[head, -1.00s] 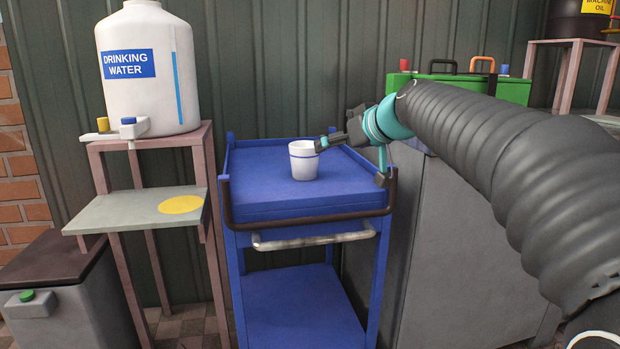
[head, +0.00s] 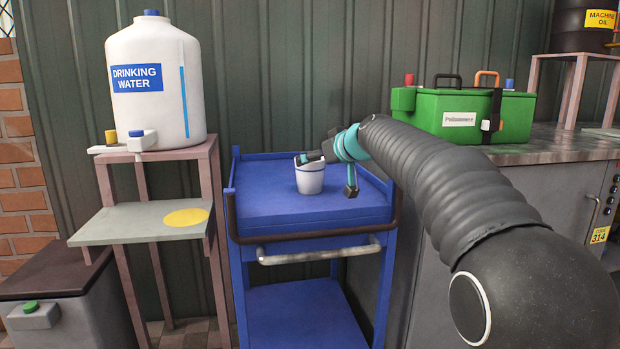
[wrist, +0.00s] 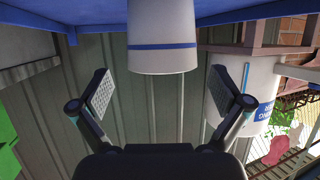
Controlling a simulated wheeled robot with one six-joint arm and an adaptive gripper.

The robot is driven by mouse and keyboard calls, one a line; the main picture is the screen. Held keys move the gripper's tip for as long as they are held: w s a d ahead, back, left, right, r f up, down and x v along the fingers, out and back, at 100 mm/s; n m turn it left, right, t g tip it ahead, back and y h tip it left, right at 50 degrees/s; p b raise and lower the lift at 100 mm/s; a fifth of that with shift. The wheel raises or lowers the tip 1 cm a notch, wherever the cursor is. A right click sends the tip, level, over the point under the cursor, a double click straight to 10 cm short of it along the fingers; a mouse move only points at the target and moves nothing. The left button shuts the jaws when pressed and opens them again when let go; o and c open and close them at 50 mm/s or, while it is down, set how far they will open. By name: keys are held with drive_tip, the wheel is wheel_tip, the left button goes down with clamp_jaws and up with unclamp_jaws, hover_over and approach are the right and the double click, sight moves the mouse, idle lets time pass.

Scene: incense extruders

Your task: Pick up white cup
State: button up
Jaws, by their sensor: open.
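The white cup (head: 310,179) with a blue band stands upright on the top of the blue cart (head: 280,215). My gripper (head: 312,158) reaches in from the right at the cup's rim in the head view; whether it touches cannot be told there. In the wrist view, which is upside down, the white cup (wrist: 162,30) is ahead, centred between the spread fingers of my gripper (wrist: 167,95). The fingers are open, with a gap on each side of the cup.
A water tank (head: 155,90) stands on a pink stand left of the cart, with a shelf (head: 140,223) below it. A dark rail (head: 310,231) edges the cart's front. A green toolbox (head: 450,115) sits on the grey cabinet at right. The cart top around the cup is clear.

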drive_tip(key=shift+x, duration=2.25)
drive_tip(key=shift+s+f, duration=0.1)
drive_tip(key=c, duration=1.2)
